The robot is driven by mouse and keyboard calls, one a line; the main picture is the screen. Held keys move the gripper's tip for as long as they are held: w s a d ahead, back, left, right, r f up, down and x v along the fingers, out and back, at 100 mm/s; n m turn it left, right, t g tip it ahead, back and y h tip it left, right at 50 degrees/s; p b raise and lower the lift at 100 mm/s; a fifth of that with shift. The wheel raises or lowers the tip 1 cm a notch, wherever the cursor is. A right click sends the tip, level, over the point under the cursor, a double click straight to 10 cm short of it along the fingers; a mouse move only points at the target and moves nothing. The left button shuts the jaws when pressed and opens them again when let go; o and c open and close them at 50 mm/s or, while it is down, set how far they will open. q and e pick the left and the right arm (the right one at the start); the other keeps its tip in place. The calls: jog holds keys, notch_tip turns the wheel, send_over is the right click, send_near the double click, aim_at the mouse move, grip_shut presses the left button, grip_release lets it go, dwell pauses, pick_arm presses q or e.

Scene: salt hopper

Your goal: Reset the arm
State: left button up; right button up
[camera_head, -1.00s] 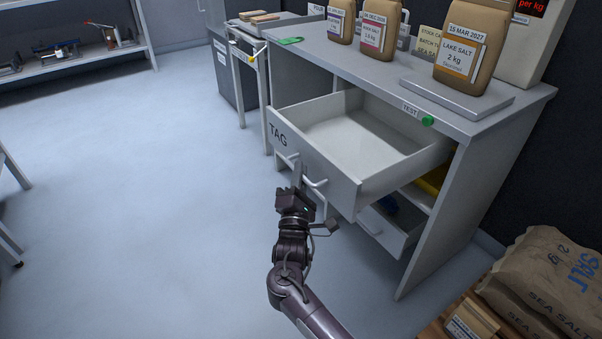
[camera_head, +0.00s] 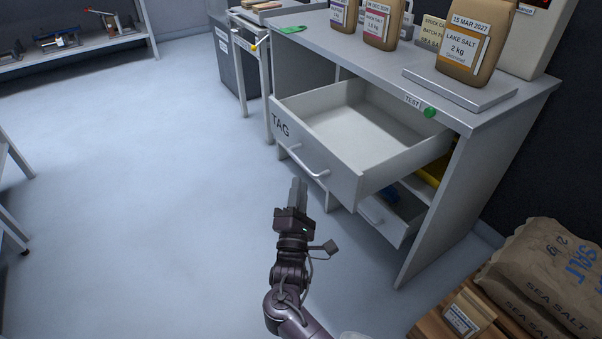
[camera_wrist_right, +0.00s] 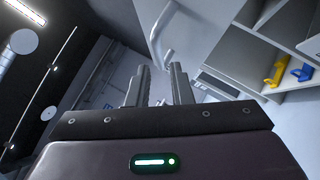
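My right gripper (camera_head: 298,186) is in front of the open drawer marked TAG (camera_head: 318,157), clear of its bar handle (camera_head: 308,163). Nothing is held between its fingers. In the right wrist view its two fingers (camera_wrist_right: 160,72) stand apart with a gap between them, and the handle (camera_wrist_right: 165,38) shows beyond the tips. The drawer is pulled well out and its visible floor is bare. My left gripper is not in view.
The grey counter (camera_head: 345,50) carries several salt bags (camera_head: 470,42), a scale plate (camera_head: 460,90) and a green button (camera_head: 430,112). Salt sacks (camera_head: 545,275) lie at the lower right. Floor to the left is clear.

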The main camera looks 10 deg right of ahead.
jog(key=shift+s+a+f, duration=0.15)
jog(key=shift+s+f, duration=0.05)
jog(key=shift+s, duration=0.25)
